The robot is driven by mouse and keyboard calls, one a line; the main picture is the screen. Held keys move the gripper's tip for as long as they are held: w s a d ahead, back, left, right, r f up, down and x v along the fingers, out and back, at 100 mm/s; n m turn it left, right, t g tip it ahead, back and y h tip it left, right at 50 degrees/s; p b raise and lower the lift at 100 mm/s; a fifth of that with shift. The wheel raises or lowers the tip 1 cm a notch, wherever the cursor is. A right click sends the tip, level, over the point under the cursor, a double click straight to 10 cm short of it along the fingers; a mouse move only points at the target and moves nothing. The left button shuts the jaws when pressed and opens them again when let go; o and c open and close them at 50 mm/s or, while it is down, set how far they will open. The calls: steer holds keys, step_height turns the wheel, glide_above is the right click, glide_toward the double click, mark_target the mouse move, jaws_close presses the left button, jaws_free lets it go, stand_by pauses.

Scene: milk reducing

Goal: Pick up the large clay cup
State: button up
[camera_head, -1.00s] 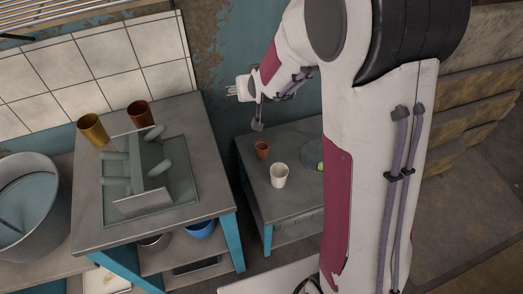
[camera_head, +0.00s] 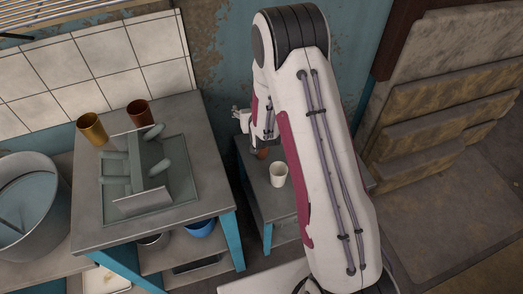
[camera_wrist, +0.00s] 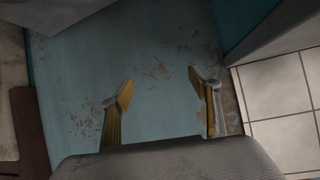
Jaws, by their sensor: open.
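A reddish-brown clay cup (camera_head: 139,113) stands upright at the back of the higher grey table. A smaller clay-coloured cup (camera_head: 263,153) stands on the lower table, partly hidden by my arm. My gripper (camera_wrist: 160,80) is open and empty in the wrist view, its two yellow-padded fingers apart in front of the worn blue wall. In the head view the end of my arm is near the wall, above the back of the lower table, and its fingers are hard to make out. No cup shows in the wrist view.
A gold cup (camera_head: 92,128) stands left of the reddish-brown cup. A grey rack (camera_head: 145,203) fills the middle of the higher table. A white cup (camera_head: 278,174) stands on the lower table, close to my arm. A large grey basin (camera_head: 30,205) is at far left.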

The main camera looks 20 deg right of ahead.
steer(key=s+d+f+t, duration=0.1)
steer(key=s+f, duration=0.2)
steer(key=f, duration=0.7)
steer(key=s+d+f+t+h, duration=0.1)
steer(key=s+f, duration=0.3)
steer(key=f, duration=0.6)
steer(key=shift+d, duration=0.15)
steer(key=shift+w, duration=0.1)
steer(key=shift+x, duration=1.25)
steer(key=shift+d, duration=0.1)
steer(key=shift+x, duration=2.55)
steer(key=shift+d, duration=0.15)
steer(key=c, duration=1.2)
